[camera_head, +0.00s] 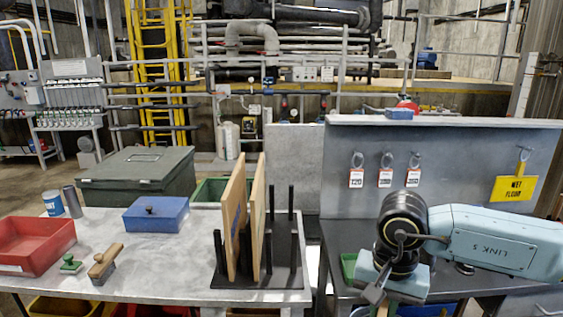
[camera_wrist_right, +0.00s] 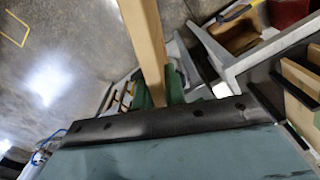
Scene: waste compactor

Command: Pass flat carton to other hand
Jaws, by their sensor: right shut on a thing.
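The flat carton (camera_wrist_right: 146,45) shows in the right wrist view as a long tan strip, seen nearly edge-on, running up from my jaws to the top of the picture. My right gripper (camera_wrist_right: 158,92) is shut on it between its green fingers. Two tan flat boards (camera_head: 235,215) stand upright in a black rack (camera_head: 284,278) on the left table. My left gripper is not in view.
A green chest (camera_head: 137,175) stands behind. A grey panel with hanging tags (camera_head: 385,177) rises behind the right bench.

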